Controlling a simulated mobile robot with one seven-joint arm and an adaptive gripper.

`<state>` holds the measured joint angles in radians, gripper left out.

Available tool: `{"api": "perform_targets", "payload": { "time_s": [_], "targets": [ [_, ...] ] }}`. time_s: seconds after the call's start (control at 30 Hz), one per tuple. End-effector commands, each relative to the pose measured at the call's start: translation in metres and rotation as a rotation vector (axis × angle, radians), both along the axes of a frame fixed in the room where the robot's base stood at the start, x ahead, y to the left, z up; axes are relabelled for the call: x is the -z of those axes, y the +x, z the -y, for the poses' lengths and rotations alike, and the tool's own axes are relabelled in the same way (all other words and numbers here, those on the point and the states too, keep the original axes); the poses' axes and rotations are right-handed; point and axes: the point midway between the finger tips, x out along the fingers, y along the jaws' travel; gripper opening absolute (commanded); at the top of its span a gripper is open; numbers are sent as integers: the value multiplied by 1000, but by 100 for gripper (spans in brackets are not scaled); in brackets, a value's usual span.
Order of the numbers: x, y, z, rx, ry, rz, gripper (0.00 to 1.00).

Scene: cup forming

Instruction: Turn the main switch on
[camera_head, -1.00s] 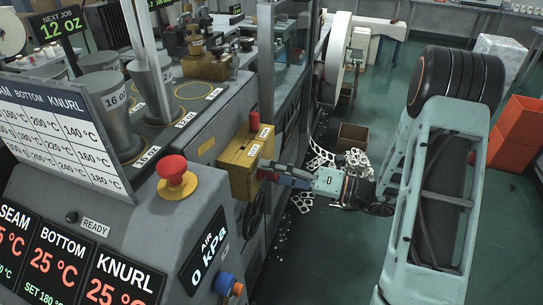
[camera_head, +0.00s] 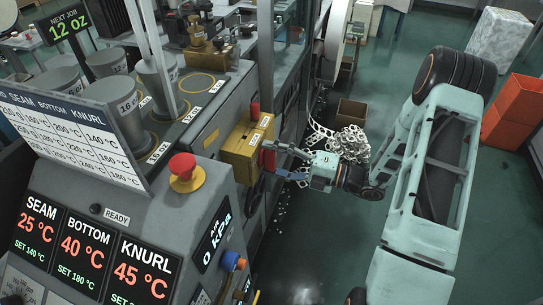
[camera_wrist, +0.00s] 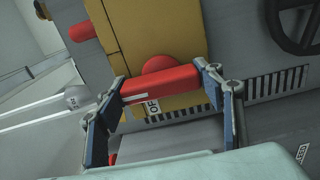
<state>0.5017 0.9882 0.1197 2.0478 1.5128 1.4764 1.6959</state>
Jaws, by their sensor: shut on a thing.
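The main switch is a yellow box (camera_head: 240,146) on the machine's side, with a red handle (camera_head: 268,159). In the wrist view the red handle bar (camera_wrist: 160,83) lies across the picture in front of a round red hub (camera_wrist: 159,64). My gripper (camera_head: 276,159) is shut on the handle, with one finger at each end of the bar in the wrist view (camera_wrist: 162,85). The fingers hide part of the handle in the head view.
A red mushroom button (camera_head: 182,166) on a yellow base stands on the console. The screen (camera_head: 88,250) reads SEAM 25, BOTTOM 40, KNURL 45 °C; the air display (camera_head: 215,238) reads 0 kPa. A black handwheel (camera_wrist: 290,25) is near the switch. Green floor (camera_head: 310,250) is open at front.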

Motion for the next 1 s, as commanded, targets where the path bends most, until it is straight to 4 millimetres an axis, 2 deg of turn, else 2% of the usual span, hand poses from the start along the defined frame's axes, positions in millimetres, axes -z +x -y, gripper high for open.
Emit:
{"api": "perform_targets", "payload": {
  "time_s": [0.33,0.37,0.5,0.83,1.0],
  "targets": [
    [0,0,0,0,4,-6,38],
    [0,0,0,0,4,-7,65],
    [0,0,0,0,3,-5,80],
    [0,-1,3,2,1,-4,80],
    [0,-9,25,6,1,-4,80]
  ]
}}
